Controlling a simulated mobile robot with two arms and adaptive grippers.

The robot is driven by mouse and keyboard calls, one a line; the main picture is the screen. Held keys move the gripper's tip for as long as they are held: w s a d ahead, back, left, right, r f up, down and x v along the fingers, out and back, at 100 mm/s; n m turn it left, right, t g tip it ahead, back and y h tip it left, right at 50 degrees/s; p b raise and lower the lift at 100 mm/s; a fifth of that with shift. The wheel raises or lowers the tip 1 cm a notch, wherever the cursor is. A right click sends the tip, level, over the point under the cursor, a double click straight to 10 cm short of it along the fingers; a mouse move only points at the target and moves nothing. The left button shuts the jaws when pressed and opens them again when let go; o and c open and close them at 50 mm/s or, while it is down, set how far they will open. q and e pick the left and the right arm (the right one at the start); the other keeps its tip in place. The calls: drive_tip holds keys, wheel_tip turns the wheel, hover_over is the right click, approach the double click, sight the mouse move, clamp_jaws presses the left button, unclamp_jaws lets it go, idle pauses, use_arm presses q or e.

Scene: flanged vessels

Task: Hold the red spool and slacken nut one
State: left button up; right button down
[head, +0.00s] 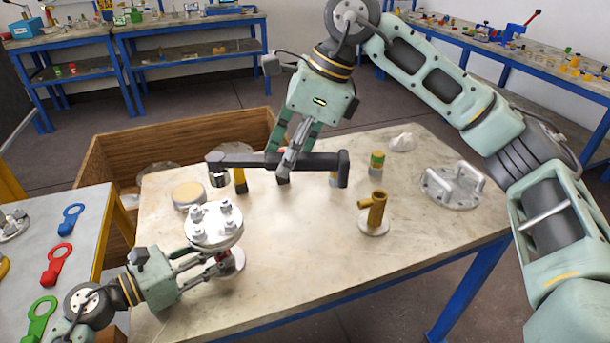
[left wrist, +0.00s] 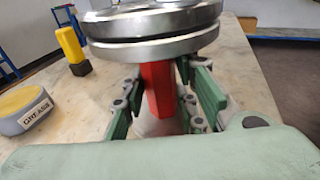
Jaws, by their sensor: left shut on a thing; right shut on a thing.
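The red spool (head: 222,257) stands on the table at the front left, under a round metal flange (head: 214,238) with several bolts and nuts on top. My left gripper (head: 220,265) is shut around the red spool from the left; in the left wrist view the red body (left wrist: 157,90) sits between the fingers, below the flange rim (left wrist: 150,45). My right gripper (head: 285,164) is shut on a dark wrench (head: 318,162) held roughly level above the table. Its silver socket (head: 219,179) hangs at the left end, behind the flange and apart from the nuts. I cannot tell which nut is nut one.
A grease tin (head: 188,196) stands behind the flange, and a yellow-and-black piece (head: 240,180) is under the wrench. A brass fitting (head: 376,212), a green-and-yellow piece (head: 376,165) and a handled flange (head: 453,186) stand to the right. The front middle of the table is clear.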

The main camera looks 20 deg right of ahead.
drive_tip(key=shift+w+a+r, duration=0.1)
drive_tip(key=shift+w, duration=0.05)
drive_tip(key=shift+f, duration=2.2)
drive_tip(key=shift+f, duration=0.2)
drive_tip(key=shift+f, duration=1.05)
